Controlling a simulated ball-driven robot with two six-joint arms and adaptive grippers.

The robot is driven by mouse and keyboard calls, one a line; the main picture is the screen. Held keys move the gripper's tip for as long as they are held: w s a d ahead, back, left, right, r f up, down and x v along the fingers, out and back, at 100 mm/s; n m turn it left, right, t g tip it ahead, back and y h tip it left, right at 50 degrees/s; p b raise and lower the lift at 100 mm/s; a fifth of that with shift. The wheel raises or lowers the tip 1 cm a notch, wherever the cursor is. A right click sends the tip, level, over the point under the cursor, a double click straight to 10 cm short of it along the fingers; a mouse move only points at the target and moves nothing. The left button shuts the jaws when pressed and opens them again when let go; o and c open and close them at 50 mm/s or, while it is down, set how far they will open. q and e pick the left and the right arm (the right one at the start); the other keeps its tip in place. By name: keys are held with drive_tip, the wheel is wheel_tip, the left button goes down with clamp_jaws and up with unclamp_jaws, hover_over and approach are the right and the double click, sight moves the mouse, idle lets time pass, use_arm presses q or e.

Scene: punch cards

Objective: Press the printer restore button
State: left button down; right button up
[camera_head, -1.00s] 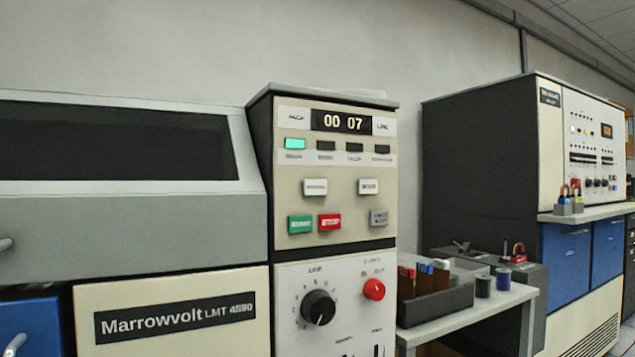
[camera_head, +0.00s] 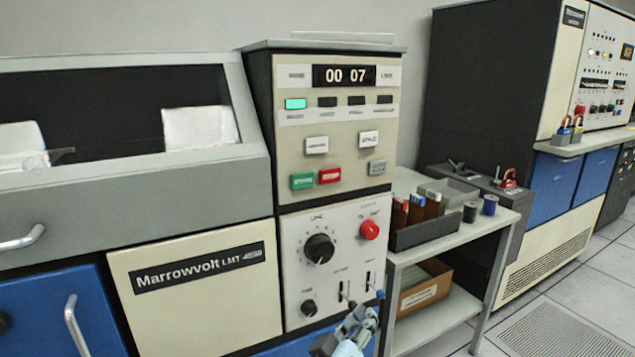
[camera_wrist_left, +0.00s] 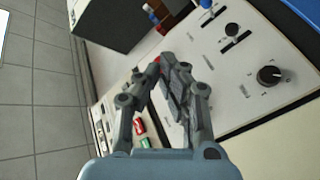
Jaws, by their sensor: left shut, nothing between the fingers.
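The printer's control panel (camera_head: 290,160) carries two white buttons in one row, the left one (camera_head: 316,145) and the right one (camera_head: 369,138). Below them are a green button (camera_head: 302,181), a red button (camera_head: 330,175) and a grey button (camera_head: 377,167). The lettering is too blurred to say surely which is restore. My left gripper (camera_head: 371,306) is low in front of the lower panel, below the buttons and apart from them. It is shut and empty, and its fingers also show in the left wrist view (camera_wrist_left: 172,66). My right gripper is out of view.
The lower panel has a black knob (camera_head: 319,248), a red round button (camera_head: 369,230) and small levers. A side table (camera_head: 450,242) with a card tray and two spools stands to the right. A blue door with a handle (camera_head: 75,325) is at the left.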

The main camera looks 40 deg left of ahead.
use_arm(q)
drive_tip(key=a+r+n+t+y+p, duration=0.1)
drive_tip(key=r+n+y, duration=0.1)
drive_tip(key=r, duration=0.7)
drive_tip(key=w+a+r+n+t+y+p, duration=0.1)
drive_tip(key=r+n+y+p, duration=0.1)
drive_tip(key=r, duration=0.6)
drive_tip(key=a+r+n+t+y+p, duration=0.1)
drive_tip(key=r+n+y+p, duration=0.1)
drive_tip(key=r+n, duration=0.3)
wheel_tip(320, 180, up, 5)
drive_tip(key=shift+w+a+f+y, duration=0.15)
drive_tip(key=shift+w+a+y, duration=0.15)
drive_tip(key=shift+y, duration=0.4)
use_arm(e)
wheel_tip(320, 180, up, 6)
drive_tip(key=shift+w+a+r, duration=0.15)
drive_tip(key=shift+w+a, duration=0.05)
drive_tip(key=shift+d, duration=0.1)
use_arm(q)
drive_tip(key=shift+a, duration=0.1)
